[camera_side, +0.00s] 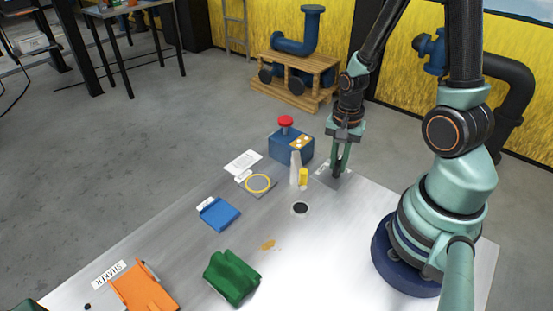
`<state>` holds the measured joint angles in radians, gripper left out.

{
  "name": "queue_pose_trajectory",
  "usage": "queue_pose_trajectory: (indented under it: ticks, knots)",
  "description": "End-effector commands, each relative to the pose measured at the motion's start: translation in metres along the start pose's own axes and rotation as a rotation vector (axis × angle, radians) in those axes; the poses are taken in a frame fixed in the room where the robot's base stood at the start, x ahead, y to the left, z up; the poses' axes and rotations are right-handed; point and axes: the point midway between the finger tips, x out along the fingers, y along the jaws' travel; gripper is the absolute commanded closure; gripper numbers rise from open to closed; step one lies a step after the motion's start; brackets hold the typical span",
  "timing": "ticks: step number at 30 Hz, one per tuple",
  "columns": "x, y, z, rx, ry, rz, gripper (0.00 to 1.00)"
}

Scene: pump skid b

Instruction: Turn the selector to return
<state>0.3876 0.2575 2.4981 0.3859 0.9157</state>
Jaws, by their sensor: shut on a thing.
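My gripper (338,169) points down at the far right part of the metal table (200,262). Its fingers are shut on a small dark part, which I take to be the selector's knob, just above a grey plate (326,181). The fingers hide most of that part, so I cannot tell which way the selector points. A small white label lies at the plate's far left edge; its writing is too small to read.
A blue tray (219,214), green block (231,278) and orange tray (145,289) are nearer.

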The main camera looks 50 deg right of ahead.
Motion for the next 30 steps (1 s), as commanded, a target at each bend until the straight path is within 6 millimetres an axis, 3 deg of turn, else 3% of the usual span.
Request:
queue_pose_trajectory:
  ticks: [6, 19, 30]
  knots:
    - [-0.0003, -0.0001, 0.0000, -0.222, 0.000, 0.000, 1.00]
    - [-0.0005, -0.0001, 0.0000, -0.299, 0.000, 0.000, 1.00]
    - [-0.0006, -0.0001, 0.0000, -0.719, 0.000, 0.000, 1.00]
